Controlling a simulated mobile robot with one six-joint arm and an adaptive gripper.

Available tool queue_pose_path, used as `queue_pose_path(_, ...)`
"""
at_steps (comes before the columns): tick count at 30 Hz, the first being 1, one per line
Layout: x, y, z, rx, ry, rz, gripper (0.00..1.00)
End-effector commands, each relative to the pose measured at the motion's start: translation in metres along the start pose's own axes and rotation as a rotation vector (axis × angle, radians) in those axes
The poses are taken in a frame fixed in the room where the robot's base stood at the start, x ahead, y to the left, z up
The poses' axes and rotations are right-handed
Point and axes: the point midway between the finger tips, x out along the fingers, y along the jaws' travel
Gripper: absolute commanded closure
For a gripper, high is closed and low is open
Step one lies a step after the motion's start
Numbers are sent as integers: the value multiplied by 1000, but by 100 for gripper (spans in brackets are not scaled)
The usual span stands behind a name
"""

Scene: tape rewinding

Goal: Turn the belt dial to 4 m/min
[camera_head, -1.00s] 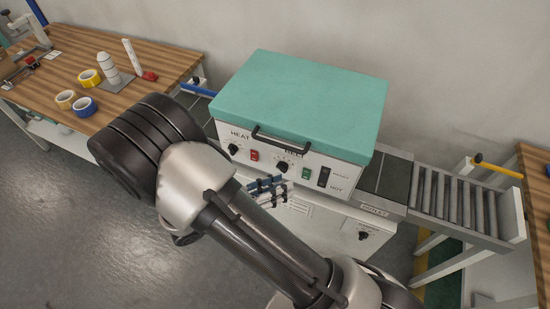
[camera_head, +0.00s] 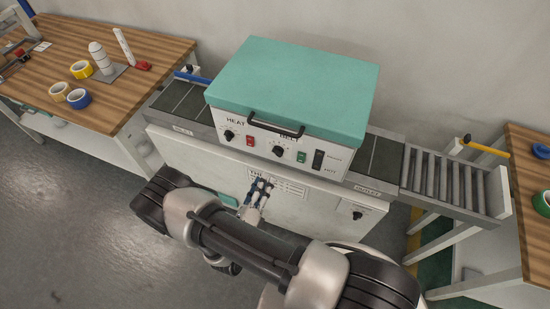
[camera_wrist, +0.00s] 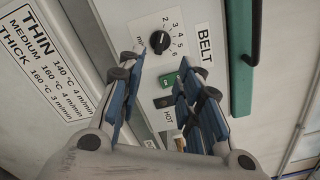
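The belt dial (camera_head: 278,151) is a black knob on the white front panel of the teal-lidded machine (camera_head: 292,85). In the wrist view the dial (camera_wrist: 160,41) sits beside the BELT label (camera_wrist: 204,43), with a scale of numbers from 2 to 6. Its pointer is too small to read surely. My gripper (camera_head: 260,187) is below the panel in the head view, in front of the lower cabinet. In the wrist view its blue-padded fingers (camera_wrist: 162,82) are spread, with nothing between them. The dial lies beyond the fingertips, apart from them.
A green switch (camera_wrist: 170,79) is close to the belt dial. A red switch (camera_head: 250,141) and the heat dial (camera_head: 229,135) are to its left. A black handle (camera_head: 276,124) juts out above. The settings label (camera_wrist: 45,60) lists belt speeds. A roller conveyor (camera_head: 452,187) extends right.

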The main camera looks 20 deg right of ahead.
Motion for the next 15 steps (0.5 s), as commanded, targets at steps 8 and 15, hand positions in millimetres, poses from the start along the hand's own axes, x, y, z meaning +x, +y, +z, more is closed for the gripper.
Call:
queue_pose_path(8,62,0,-2,4,7,-4,68)
queue_pose_path(15,99,0,-1,3,3,-3,68)
